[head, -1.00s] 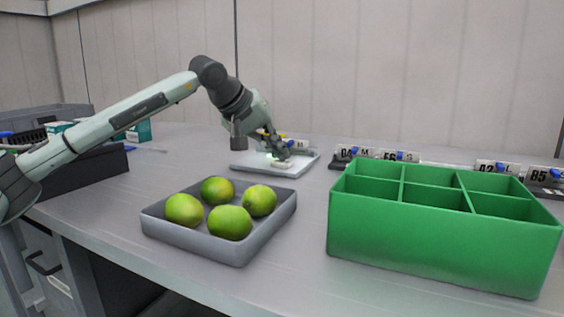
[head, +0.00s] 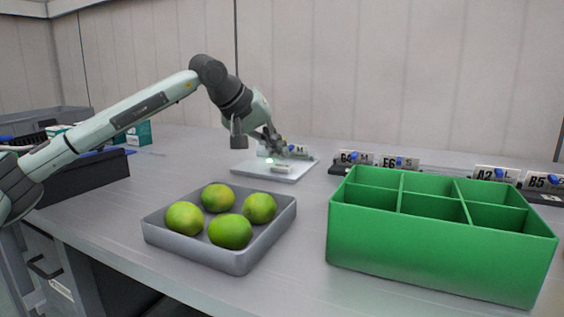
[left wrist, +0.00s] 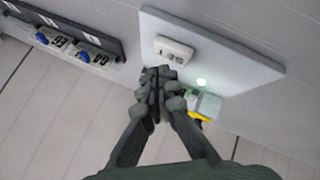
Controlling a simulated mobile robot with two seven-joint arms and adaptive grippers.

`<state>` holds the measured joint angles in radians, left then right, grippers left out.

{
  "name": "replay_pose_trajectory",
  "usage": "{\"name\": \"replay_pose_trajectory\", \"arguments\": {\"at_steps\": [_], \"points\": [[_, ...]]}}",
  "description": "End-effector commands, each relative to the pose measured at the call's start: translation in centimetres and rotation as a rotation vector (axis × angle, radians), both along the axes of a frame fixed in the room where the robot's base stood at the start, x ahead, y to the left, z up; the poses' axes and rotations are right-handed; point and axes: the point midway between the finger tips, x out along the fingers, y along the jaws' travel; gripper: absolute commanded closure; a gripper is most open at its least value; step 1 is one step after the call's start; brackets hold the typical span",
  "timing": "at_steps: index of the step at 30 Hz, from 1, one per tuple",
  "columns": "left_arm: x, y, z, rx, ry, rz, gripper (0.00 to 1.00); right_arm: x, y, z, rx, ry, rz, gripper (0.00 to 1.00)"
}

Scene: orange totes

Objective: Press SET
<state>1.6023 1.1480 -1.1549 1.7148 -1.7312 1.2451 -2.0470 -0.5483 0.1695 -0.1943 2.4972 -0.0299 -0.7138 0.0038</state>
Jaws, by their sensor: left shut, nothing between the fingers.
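A pale flat panel (head: 298,174) lies on the bench at mid picture, and it fills the top of the left wrist view (left wrist: 235,65). On it are a small white block (left wrist: 174,50) with dark marks too small to read, a lit green spot (left wrist: 201,82), and a pale grey-green part (left wrist: 207,104) with yellow beside it. My left gripper (head: 276,151) points down over the panel. In the left wrist view its shut, empty fingertips (left wrist: 160,82) are beside the white block; I cannot tell whether they touch anything. My right gripper is out of view.
A grey tray (head: 190,249) of several green fruits stands in front of the panel. A green divided box (head: 440,255) is at right. Racks with label cards (head: 376,160) line the back. A dark bin (head: 85,178) is at left. Bench between tray and green box is clear.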

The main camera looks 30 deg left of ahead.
Motion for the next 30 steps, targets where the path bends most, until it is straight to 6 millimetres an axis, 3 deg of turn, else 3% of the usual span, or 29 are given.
{"name": "replay_pose_trajectory", "arguments": {"at_steps": [11, 24, 30], "points": [[0.0, 0.0, 0.4, 0.0, -0.001, 0.001, 1.0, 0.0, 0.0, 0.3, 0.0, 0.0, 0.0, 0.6], [0.0, 0.0, 4.6, 0.0, -0.001, 0.001, 1.0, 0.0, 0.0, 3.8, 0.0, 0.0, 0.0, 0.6], [0.0, 0.0, 5.1, 0.0, -0.001, 0.001, 1.0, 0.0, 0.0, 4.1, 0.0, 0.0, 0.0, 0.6]]}}
